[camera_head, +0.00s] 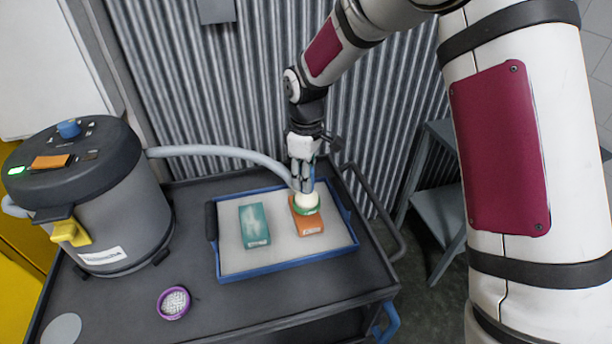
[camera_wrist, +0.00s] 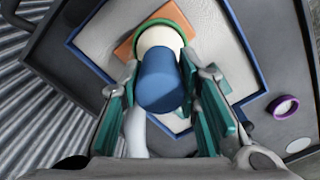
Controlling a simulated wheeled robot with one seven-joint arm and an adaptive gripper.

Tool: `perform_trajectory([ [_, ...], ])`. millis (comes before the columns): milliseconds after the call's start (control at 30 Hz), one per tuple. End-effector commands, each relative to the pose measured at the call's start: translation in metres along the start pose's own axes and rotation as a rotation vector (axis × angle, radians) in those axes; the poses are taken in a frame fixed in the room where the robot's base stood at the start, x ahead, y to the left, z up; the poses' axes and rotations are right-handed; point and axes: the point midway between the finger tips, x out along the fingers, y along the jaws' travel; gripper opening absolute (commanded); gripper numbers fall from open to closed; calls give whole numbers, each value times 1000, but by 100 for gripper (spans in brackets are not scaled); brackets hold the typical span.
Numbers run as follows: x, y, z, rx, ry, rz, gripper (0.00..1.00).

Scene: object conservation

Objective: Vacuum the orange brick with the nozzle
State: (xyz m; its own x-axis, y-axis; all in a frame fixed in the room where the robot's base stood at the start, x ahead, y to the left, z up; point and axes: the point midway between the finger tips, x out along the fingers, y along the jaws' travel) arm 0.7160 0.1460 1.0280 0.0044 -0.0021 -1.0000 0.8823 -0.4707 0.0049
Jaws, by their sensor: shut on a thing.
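The orange brick (camera_head: 308,222) lies on the right half of a blue-rimmed tray (camera_head: 284,268). A teal brick (camera_head: 254,225) lies to its left. My gripper (camera_head: 303,182) is shut on the nozzle, which has a cream head with a green rim (camera_head: 306,203). In the wrist view the nozzle's blue grip (camera_wrist: 160,82) sits between the teal fingers. The nozzle is over the orange brick (camera_wrist: 172,12) and hides part of it. I cannot tell whether the rim touches the brick. A grey hose (camera_head: 215,151) runs from the nozzle to the vacuum (camera_head: 115,215) at left.
The tray stands on a dark cart (camera_head: 225,305). A purple-rimmed round brush (camera_head: 174,303) lies at its front left, near a grey disc (camera_head: 62,330). The vacuum shows a green light (camera_head: 16,170) and a blue knob (camera_head: 68,129). A corrugated wall (camera_head: 190,85) is behind.

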Motion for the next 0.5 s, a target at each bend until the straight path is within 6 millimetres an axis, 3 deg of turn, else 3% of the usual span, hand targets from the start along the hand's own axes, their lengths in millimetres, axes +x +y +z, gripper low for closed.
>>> perform_trajectory([
  [500,1,11,-9,0,1,1,4],
])
